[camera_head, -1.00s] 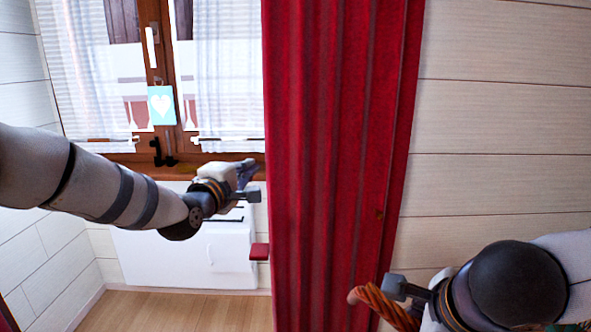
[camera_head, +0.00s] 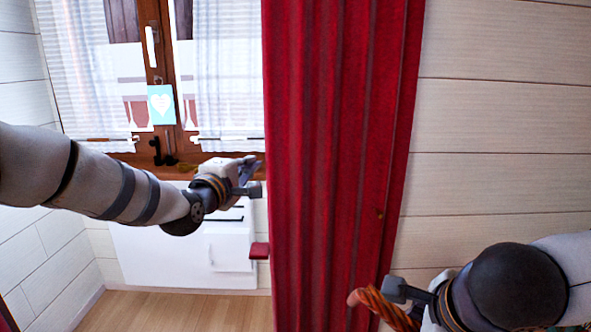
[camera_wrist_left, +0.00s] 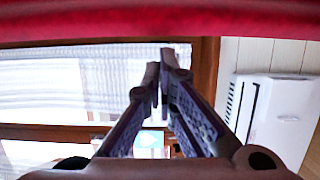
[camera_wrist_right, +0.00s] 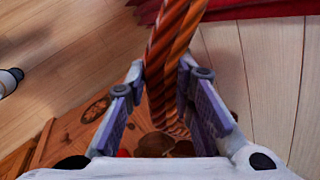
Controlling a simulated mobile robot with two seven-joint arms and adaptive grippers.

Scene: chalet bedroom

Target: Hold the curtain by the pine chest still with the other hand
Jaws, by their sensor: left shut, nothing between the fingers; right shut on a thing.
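The red curtain (camera_head: 340,150) hangs in long folds in the middle of the head view. It also shows as a red band along the top of the left wrist view (camera_wrist_left: 160,22). My left gripper (camera_head: 256,174) is shut and empty, just left of the curtain's left edge; I cannot tell whether it touches. My right gripper (camera_wrist_right: 160,85) is shut on a twisted orange rope (camera_wrist_right: 172,60), low at the right of the curtain. The rope (camera_head: 385,308) also shows in the head view. A pine chest (camera_wrist_right: 85,125) shows partly below in the right wrist view.
A window with a wooden frame (camera_head: 160,60) and sheer white curtains is behind my left arm. A white heater (camera_head: 185,255) stands on the wall below it. A small red block-like thing (camera_head: 260,251) is by the curtain's edge. Pale plank wall (camera_head: 505,110) fills the right.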

